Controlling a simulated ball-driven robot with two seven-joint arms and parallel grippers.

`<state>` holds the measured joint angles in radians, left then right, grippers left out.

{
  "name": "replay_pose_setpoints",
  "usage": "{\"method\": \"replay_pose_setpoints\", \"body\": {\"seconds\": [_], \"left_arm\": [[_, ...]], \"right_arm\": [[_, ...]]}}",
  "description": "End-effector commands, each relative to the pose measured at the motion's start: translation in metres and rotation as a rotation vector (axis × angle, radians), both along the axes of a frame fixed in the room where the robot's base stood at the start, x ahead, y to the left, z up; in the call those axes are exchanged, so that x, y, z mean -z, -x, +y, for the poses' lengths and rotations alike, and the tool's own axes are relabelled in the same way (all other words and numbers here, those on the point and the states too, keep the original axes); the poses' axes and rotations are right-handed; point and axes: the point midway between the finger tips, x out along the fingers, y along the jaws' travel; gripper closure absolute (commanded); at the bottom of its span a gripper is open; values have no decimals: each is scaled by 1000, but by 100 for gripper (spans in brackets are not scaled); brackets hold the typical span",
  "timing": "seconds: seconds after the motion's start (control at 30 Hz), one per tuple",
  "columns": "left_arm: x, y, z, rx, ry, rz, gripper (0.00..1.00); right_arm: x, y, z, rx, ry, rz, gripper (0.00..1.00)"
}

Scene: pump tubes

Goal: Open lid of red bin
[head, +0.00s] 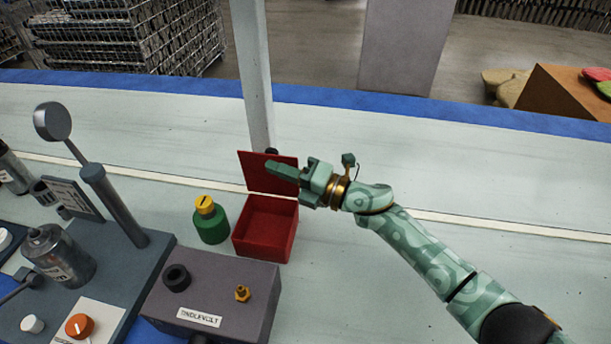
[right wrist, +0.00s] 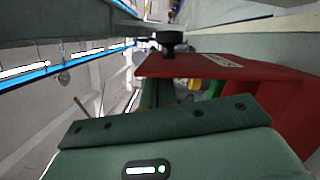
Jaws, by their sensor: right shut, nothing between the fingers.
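The red bin (head: 266,232) stands on the pale table near the middle of the head view. Its lid (head: 257,170) is raised and stands roughly upright at the bin's back edge, so the inside of the bin shows. My right gripper (head: 281,172) is shut and empty, in front of the raised lid in the head view; I cannot tell whether it touches it. In the right wrist view the lid (right wrist: 200,66) is close past the fingers, with the red bin (right wrist: 285,95) to the right. My left gripper is not in view.
A green bottle with a yellow cap (head: 211,221) stands just left of the bin. A grey box with a label (head: 218,290) is in front of it. A pale post (head: 255,80) rises behind the lid. The table right of my right arm is clear.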

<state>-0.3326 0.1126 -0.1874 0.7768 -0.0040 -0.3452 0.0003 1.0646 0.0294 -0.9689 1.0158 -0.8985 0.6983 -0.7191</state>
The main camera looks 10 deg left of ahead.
Motion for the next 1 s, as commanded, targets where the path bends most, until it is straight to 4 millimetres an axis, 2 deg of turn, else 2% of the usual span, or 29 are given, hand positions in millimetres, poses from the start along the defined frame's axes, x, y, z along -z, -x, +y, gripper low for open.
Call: {"method": "replay_pose_setpoints", "body": {"seconds": [0.13,0.23,0.33,0.5,0.7,0.83,1.0], "left_arm": [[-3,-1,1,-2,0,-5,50],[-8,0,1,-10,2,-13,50],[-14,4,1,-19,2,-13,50],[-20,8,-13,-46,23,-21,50],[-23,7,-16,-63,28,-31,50],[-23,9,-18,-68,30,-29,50],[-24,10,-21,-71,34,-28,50]], "right_arm": [[-1,2,-8,1,1,-1,100],[-1,5,-24,3,2,-2,100],[0,11,-49,4,2,-2,100],[5,22,-95,3,3,-2,100],[10,32,-138,2,2,0,100],[12,35,-153,0,0,0,100],[13,37,-159,0,0,1,100]]}}
